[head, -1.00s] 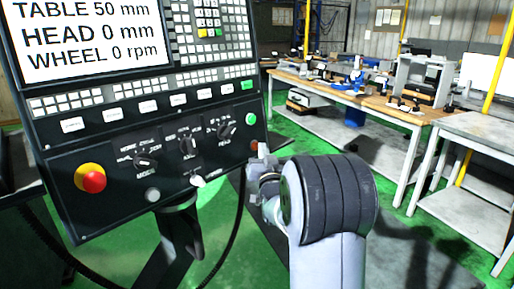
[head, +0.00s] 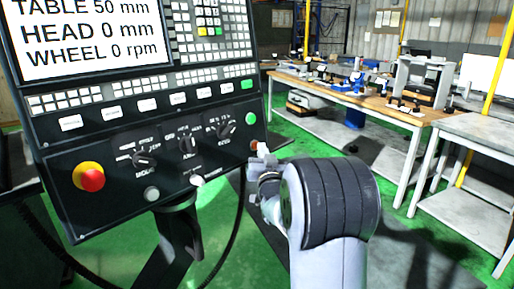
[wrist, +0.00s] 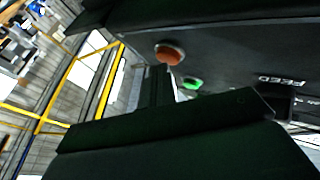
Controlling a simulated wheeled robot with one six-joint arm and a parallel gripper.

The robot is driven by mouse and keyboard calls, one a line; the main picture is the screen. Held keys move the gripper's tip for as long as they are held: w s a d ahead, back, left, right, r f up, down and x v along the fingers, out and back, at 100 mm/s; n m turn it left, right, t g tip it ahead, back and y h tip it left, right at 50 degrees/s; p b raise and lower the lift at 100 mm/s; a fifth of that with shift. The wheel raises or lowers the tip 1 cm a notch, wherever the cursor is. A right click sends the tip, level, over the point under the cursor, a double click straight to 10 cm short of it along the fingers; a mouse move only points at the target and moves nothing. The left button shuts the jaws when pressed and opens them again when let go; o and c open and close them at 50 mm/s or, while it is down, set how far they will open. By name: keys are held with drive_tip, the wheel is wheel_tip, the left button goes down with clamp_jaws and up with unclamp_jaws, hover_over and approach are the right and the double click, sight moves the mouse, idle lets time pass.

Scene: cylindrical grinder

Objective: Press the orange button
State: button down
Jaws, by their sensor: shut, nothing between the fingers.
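The orange button (head: 254,146) is a small round button near the lower right corner of the black control panel (head: 110,205), below the green button (head: 250,118). In the head view my gripper (head: 262,150) is right beside it and partly covers it. In the wrist view the orange button (wrist: 170,53) shows as a reddish-orange disc on the dark panel, just above the shut dark fingertips (wrist: 158,72). My gripper is shut and empty. I cannot tell whether the fingertips touch the button.
The panel also has a red stop button (head: 91,180) on a yellow base, several rotary knobs and a screen (head: 95,40). A black cable hangs below the panel. Workbenches (head: 330,85) stand behind at the right, with green floor between.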

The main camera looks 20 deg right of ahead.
drive_tip(key=shift+s+d+r, duration=0.1)
drive_tip(key=shift+s+d, duration=0.15)
drive_tip(key=shift+s, duration=0.35)
drive_tip(key=shift+s+d+r+b, duration=0.15)
drive_tip(key=shift+s+d+b, duration=0.2)
drive_tip(key=shift+s, duration=0.4)
drive_tip(key=shift+s+d+r+b, duration=0.15)
drive_tip(key=shift+s+d+b, duration=0.2)
drive_tip(key=shift+s, duration=0.4)
drive_tip(key=shift+s+d+r+b, duration=0.15)
drive_tip(key=shift+s+d+b, duration=0.2)
drive_tip(key=shift+s, duration=0.4)
drive_tip(key=shift+w+a, duration=0.1)
drive_tip(key=p, duration=0.1)
drive_tip(key=w+p, duration=0.1)
drive_tip(key=p, duration=0.1)
drive_tip(key=shift+w+a, duration=0.3)
drive_tip(key=p, duration=0.3)
drive_tip(key=shift+s+p, duration=0.1)
drive_tip(key=shift+p, duration=0.2)
drive_tip(key=s, duration=0.1)
drive_tip(key=s+d+b, duration=0.1)
drive_tip(key=s, duration=0.1)
drive_tip(key=s+d+b, duration=0.1)
drive_tip(key=s, duration=0.1)
drive_tip(key=shift+d+r, duration=0.1)
drive_tip(key=shift+r, duration=0.2)
